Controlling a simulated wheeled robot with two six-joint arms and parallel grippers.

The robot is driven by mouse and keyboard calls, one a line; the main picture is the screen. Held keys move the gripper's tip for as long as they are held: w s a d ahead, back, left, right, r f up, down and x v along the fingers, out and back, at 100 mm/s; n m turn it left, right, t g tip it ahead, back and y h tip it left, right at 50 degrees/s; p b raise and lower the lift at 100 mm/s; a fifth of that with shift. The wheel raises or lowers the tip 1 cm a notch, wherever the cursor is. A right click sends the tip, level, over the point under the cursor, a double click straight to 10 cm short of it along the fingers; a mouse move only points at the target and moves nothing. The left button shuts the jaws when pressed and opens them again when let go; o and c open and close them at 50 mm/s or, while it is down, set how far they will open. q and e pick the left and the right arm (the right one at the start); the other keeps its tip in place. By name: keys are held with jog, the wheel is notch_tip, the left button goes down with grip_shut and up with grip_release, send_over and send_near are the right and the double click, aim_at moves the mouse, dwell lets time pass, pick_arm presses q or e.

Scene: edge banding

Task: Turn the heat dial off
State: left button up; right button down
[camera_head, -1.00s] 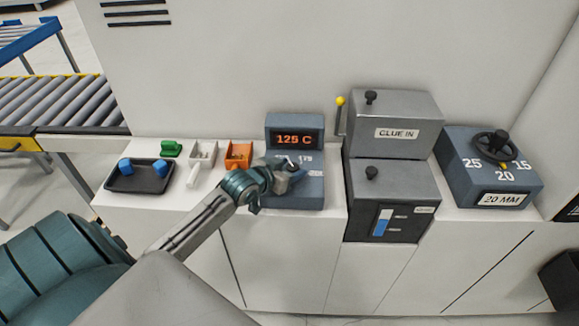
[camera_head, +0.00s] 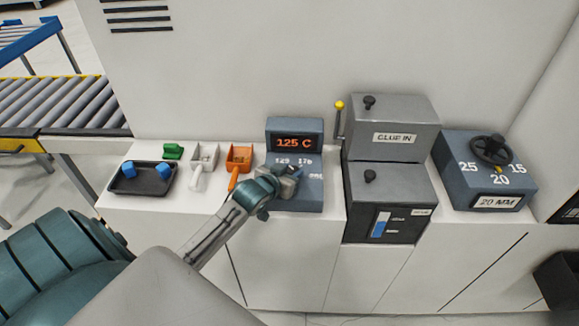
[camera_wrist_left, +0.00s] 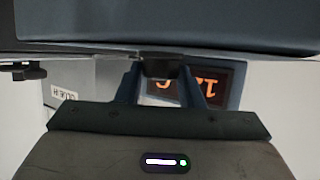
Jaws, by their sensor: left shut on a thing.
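The blue-grey heater box (camera_head: 312,198) stands on the white counter, with marks including 125 on its sloping face. Its display (camera_head: 295,143) reads 125 C in orange. My left gripper (camera_head: 289,182) is over the front face of this box and hides most of the heat dial in the head view. In the left wrist view, my left gripper (camera_wrist_left: 163,82) has its two fingers on either side of a small dark knob, the heat dial (camera_wrist_left: 160,68), and is shut on it. The display shows upside down and partly covered behind it (camera_wrist_left: 188,86). My right gripper is not in view.
The grey glue box (camera_head: 390,130) with a yellow-tipped lever stands close right of the heater. Further right is the 20 MM dial box (camera_head: 478,192). Left are an orange scoop (camera_head: 239,157), a white scoop (camera_head: 203,158), a green piece (camera_head: 173,151) and a black tray (camera_head: 155,184).

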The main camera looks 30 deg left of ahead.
pick_arm(q)
jog(key=shift+d+r+n+y+p, duration=0.15)
jog(key=shift+n+y+p, duration=0.1)
jog(key=shift+n+y, duration=0.2)
jog(key=shift+d+f+n+y+p, duration=0.1)
jog(key=shift+n+y+p, duration=0.1)
jog(key=shift+n+y, duration=0.25)
jog(key=shift+w+d+f+n+g+y+b, duration=0.1)
jog(key=shift+n+g+y+b, duration=0.15)
jog(key=shift+n+y, duration=0.25)
jog(key=shift+f+n+g+y+b, duration=0.1)
jog(key=shift+n+g+y, duration=0.15)
jog(key=shift+n+y, duration=0.2)
jog(key=n+g+y+b, duration=0.1)
jog(key=n+y+b, duration=0.1)
jog(key=n+g+y+b, duration=0.1)
jog(key=n+y+b, duration=0.1)
jog(key=shift+w+d+f+g+y+b, duration=0.15)
jog(key=shift+d+g+y+b, duration=0.05)
jog(key=shift+g+y+b, duration=0.1)
jog(key=shift+r+n+g+y+b, duration=0.25)
jog(key=shift+n+g+y+b, duration=0.85)
jog(key=shift+n+b, duration=0.3)
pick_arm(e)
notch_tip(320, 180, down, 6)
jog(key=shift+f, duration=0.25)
pick_arm(q)
jog(key=o, duration=1)
jog(key=shift+w, duration=0.1)
